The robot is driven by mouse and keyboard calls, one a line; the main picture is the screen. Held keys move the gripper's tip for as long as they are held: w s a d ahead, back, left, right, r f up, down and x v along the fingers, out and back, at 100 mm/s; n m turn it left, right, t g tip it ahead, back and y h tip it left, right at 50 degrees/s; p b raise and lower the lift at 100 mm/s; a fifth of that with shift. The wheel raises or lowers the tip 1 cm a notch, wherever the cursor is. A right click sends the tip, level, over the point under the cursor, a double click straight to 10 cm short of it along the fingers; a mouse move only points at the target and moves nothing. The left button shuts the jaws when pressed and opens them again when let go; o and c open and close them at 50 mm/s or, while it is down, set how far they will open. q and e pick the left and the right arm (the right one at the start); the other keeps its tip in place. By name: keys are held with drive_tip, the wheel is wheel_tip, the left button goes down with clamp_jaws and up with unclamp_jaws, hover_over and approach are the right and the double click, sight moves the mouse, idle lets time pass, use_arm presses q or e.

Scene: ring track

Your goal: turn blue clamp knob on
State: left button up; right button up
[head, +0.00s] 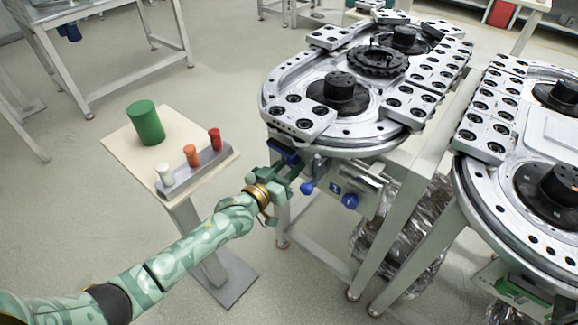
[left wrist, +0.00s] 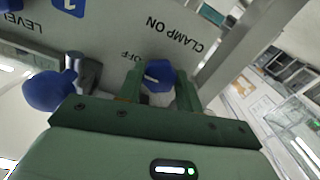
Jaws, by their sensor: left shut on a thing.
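The blue clamp knob (left wrist: 158,73) sits on the grey panel (left wrist: 120,38) below the upside-down words CLAMP ON and OFF. A small white mark shows on its face. My left gripper (left wrist: 160,86) is shut on the knob, one green finger on each side of it. In the head view my left gripper (head: 288,178) is at the near left edge of the panel, under the round track table. The knob itself cannot be made out there behind the gripper. My right gripper is not in view.
A blue ball-ended lever (left wrist: 48,91) sticks out close beside my left gripper. Another blue knob (head: 350,201) is farther right on the panel. The ring track (head: 345,130) overhangs the panel. A side table (head: 120,138) holds a green cylinder (head: 146,123) and several small pegs.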

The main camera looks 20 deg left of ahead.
use_arm(q)
drive_tip(key=shift+m, duration=0.3)
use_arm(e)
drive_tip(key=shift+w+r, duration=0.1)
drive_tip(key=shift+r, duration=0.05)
use_arm(q)
drive_tip(key=m+p, duration=0.2)
drive_tip(key=m, duration=0.1)
drive_tip(key=shift+r+m, duration=0.1)
drive_tip(key=shift+m, duration=0.3)
drive_tip(key=m, duration=0.2)
drive_tip(key=shift+m, duration=0.3)
drive_tip(key=m+p, duration=0.1)
drive_tip(key=m, duration=0.1)
drive_tip(key=shift+m, duration=0.4)
drive_tip(key=m, duration=0.3)
drive_tip(key=shift+a+f+m, duration=0.1)
drive_tip(key=shift+f+m, duration=0.1)
drive_tip(key=shift+m, duration=0.1)
drive_tip(key=shift+m+b, duration=0.3)
drive_tip(key=shift+m, duration=1.9)
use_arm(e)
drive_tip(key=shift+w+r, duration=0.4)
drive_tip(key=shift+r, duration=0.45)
use_arm(q)
drive_tip(key=o, duration=1)
drive_tip(key=shift+r, duration=0.1)
